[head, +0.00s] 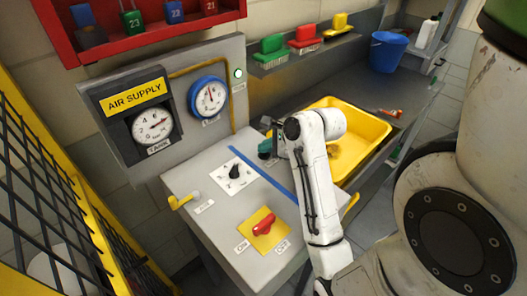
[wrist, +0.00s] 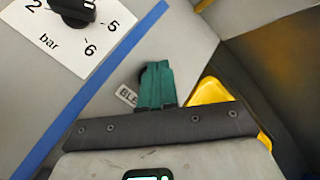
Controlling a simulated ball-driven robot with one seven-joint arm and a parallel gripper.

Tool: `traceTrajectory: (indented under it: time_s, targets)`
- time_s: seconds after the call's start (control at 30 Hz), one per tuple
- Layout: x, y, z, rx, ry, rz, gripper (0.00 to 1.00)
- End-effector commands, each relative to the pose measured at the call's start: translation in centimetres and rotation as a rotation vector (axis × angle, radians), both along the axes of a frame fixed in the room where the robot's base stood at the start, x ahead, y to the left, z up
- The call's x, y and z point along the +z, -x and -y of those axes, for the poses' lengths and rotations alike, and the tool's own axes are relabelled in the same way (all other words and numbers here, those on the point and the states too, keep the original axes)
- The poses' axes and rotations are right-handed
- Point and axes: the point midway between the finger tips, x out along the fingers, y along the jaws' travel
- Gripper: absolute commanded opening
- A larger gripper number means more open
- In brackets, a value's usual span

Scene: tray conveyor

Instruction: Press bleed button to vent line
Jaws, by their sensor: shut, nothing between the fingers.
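My gripper (head: 267,148) has teal fingers and is over the far right part of the grey console (head: 195,180). In the wrist view the fingers (wrist: 155,85) are shut together with nothing between them. A label starting "BLE" (wrist: 127,95) lies just left of the fingers. A dark round part (wrist: 144,76) shows beside that label, mostly hidden behind the fingers. It may be the bleed button; I cannot tell whether the fingertips touch it. The dial for line pressure in the blue ring (head: 209,97) and the tank dial (head: 152,126) are on the panel behind.
A black bar knob (head: 235,172) on a white scale is left of my gripper, across a blue stripe. A red handle (head: 236,229) on a yellow plate and a yellow lever (head: 184,200) are nearer. A yellow tub (head: 378,129) stands close on the right.

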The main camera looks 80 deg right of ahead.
Motion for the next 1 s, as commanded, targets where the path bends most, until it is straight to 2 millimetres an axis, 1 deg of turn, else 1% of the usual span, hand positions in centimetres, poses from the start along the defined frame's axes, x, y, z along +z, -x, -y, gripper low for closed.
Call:
traceTrajectory:
  time_s: [0.17, 0.57, 0.87, 1.0]
  targets:
    - [0.2, 0.0, 0.0, -0.001, -0.001, -0.001, 0.0]
    - [1.5, 0.0, -0.1, 0.0, -0.001, 0.0, 0.0]
    - [1.5, 0.0, 0.0, 0.001, -0.001, 0.0, 0.0]
    - [1.7, 0.0, 0.0, 0.001, -0.001, 0.0, 0.0]
